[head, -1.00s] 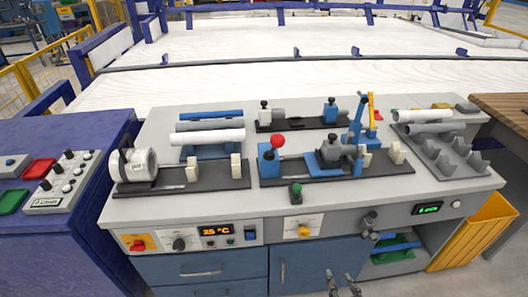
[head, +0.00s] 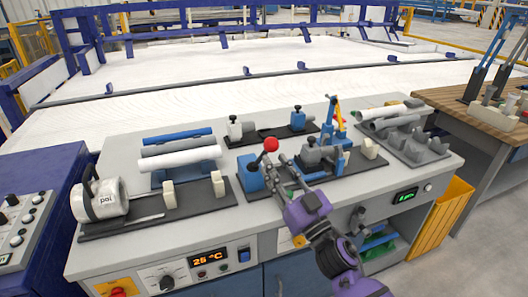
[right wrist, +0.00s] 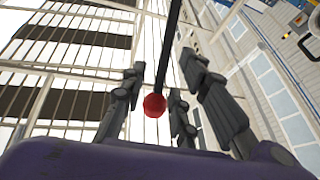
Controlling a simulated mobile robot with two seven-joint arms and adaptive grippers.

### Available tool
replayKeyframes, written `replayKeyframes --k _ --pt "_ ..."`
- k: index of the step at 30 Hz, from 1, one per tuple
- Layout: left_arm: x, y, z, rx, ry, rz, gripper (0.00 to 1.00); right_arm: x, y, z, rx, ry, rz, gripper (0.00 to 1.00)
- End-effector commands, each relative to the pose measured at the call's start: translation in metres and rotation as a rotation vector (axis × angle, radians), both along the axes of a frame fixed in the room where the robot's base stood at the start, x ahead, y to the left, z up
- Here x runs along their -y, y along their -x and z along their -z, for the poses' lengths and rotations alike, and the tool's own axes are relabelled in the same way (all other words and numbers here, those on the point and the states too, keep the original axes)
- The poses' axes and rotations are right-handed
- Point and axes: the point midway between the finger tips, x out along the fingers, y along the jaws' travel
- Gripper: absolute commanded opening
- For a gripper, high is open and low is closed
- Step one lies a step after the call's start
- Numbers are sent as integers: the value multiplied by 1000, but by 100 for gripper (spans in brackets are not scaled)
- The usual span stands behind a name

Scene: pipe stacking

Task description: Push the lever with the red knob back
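The red knob (head: 271,144) tops a short black lever that rises from a blue block (head: 250,177) on a dark base plate on the bench. My right gripper (head: 282,171) reaches in from the lower right, its fingers just below and in front of the knob. In the right wrist view the red knob (right wrist: 154,105) and its black rod show between the spread fingers (right wrist: 165,95). The fingers look open, and I see no clear contact with the knob. My left gripper is not in view.
A clamp with a blue handle (head: 334,114) stands right of the lever. Pipes (head: 178,158) lie on a rack behind left, and a white roller (head: 100,199) stands at the left. A grey pipe holder (head: 415,145) is at the right.

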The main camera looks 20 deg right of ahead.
Motion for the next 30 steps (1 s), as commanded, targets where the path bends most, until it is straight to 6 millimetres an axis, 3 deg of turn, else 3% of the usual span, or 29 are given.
replayKeyframes --k 9,20,27,30 --pt "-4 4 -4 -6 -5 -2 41 -10 -42 -19 2 0 0 28" --pt "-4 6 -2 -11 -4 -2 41 -12 -48 -20 -1 0 1 28" --pt "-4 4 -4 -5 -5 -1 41 -12 -48 -20 0 0 1 0" --pt "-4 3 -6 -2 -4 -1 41 -12 -48 -20 -1 0 1 0"
